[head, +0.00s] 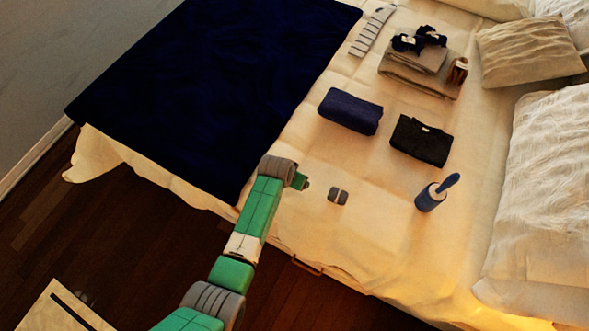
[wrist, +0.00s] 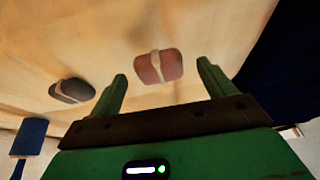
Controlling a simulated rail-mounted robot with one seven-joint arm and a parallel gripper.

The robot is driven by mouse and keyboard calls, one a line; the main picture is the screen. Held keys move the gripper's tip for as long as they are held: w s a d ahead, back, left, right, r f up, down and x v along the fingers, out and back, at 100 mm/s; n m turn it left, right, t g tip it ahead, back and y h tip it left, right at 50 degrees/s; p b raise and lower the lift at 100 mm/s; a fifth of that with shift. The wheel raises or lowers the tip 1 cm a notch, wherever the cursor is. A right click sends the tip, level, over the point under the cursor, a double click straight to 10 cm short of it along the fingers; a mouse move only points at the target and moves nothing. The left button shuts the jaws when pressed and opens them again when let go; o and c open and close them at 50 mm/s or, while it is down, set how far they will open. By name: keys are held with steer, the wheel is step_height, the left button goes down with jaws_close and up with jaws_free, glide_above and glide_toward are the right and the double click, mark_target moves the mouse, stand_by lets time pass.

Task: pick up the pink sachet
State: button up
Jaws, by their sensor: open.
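The pink sachet (wrist: 158,66), with a pale band around its middle, lies on the bed cover. In the wrist view it appears between and beyond my fingertips, apart from them. In the head view it looks like the left one of two small dull items (head: 333,194), though its colour is hard to tell there. My gripper (wrist: 162,72) is open and empty. In the head view my gripper (head: 302,182) is above the bed, left of the sachet, and mostly hidden by my wrist.
A dark grey sachet (wrist: 72,91) with a pale band lies close beside the pink one. Folded dark clothes (head: 350,111) lie farther back. A navy blanket (head: 210,90) covers the left side. Bare cover surrounds the sachets.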

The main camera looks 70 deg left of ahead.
steer(key=shift+w+a+f, duration=0.1)
steer(key=shift+w+f, duration=0.15)
steer(key=shift+f, duration=0.4)
steer(key=shift+c, duration=0.2)
steer(key=c, duration=1)
steer(key=shift+r, duration=0.1)
